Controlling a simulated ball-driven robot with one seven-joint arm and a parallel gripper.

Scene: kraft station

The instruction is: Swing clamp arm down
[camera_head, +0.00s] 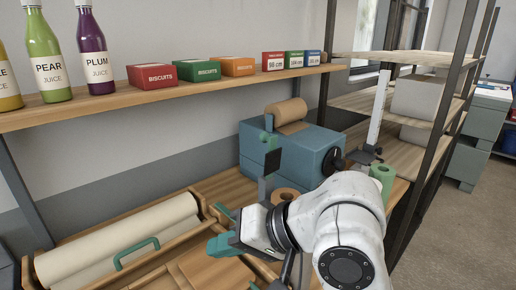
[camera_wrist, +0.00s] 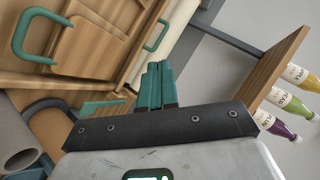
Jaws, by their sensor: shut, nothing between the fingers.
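No part is clearly marked as the clamp arm. An upright grey-and-green arm with a dark block (camera_head: 271,160) stands in front of the blue machine (camera_head: 309,148) in the head view. A pale upright bar (camera_head: 379,105) with dark fittings at its foot stands to the machine's right. My gripper (camera_head: 222,246) is low in the head view, left of and below the upright arm, over the wooden bench. Its teal fingers also show in the wrist view (camera_wrist: 156,85); they are together and empty. My wrist hides part of the machine's front.
A paper roll (camera_head: 120,240) lies in a wooden holder with a green handle (camera_head: 136,253) at lower left. A shelf (camera_head: 150,103) above carries bottles and boxes. A brown roll (camera_head: 288,110) sits on the machine.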

